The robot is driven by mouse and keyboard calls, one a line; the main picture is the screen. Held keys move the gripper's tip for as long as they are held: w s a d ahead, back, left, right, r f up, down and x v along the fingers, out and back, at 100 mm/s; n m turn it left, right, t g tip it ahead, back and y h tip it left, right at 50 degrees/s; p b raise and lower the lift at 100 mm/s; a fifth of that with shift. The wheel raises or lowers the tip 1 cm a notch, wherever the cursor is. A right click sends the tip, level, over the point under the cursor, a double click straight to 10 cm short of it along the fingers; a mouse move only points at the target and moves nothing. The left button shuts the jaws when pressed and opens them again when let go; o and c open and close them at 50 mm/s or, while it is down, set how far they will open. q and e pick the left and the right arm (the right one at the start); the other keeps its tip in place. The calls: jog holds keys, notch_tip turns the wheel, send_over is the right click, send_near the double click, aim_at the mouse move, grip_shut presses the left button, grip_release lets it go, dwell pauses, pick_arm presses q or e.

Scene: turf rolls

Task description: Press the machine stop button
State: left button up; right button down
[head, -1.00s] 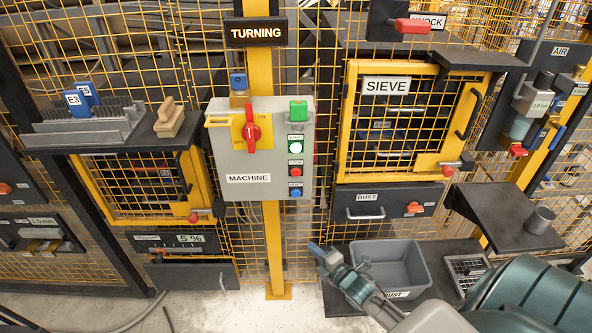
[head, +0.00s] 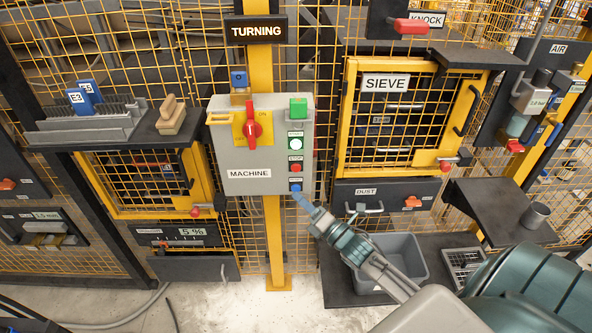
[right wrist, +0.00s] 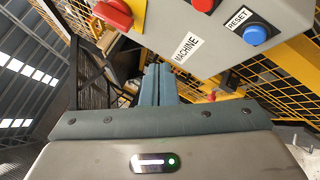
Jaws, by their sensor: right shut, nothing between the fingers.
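The grey machine box (head: 225,155) hangs on the yellow post, with a label reading MACHINE. On its right side is a column of buttons: a lit green-white one on top, the red stop button (head: 295,168) under it, and the blue reset button (head: 295,187) lowest. My right gripper (head: 301,200) is shut and empty, with its tips just below the box's lower right corner, under the blue button. In the right wrist view the closed fingers (right wrist: 160,80) point up beside the box. The red button (right wrist: 203,4) is cut by the top edge there. My left gripper is out of view.
A red rotary switch (head: 251,130) sits left of the buttons. A grey bin (head: 412,245) stands below right, behind my right arm. A dust drawer (head: 365,203) and sieve door (head: 440,155) are to the right. Mesh fence surrounds the box; floor below is open.

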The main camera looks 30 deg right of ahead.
aim_at(296, 168)
jog(key=w+d+b, duration=0.1)
jog(key=w, duration=0.1)
jog(key=w+d+b, duration=0.3)
jog(key=w, duration=0.2)
jog(key=shift+d+b, duration=0.15)
jog(key=shift+b, duration=0.15)
dwell(1.8)
jog(key=shift+w+d, duration=0.2)
jog(key=shift+w, duration=0.15)
jog(key=shift+w+d, duration=0.2)
jog(key=shift+w, duration=0.15)
dwell(0.7)
jog(key=shift+s, duration=0.1)
jog(key=shift+s+a+b, duration=0.45)
jog(key=shift+s+b, duration=0.15)
jog(key=shift+b, duration=0.1)
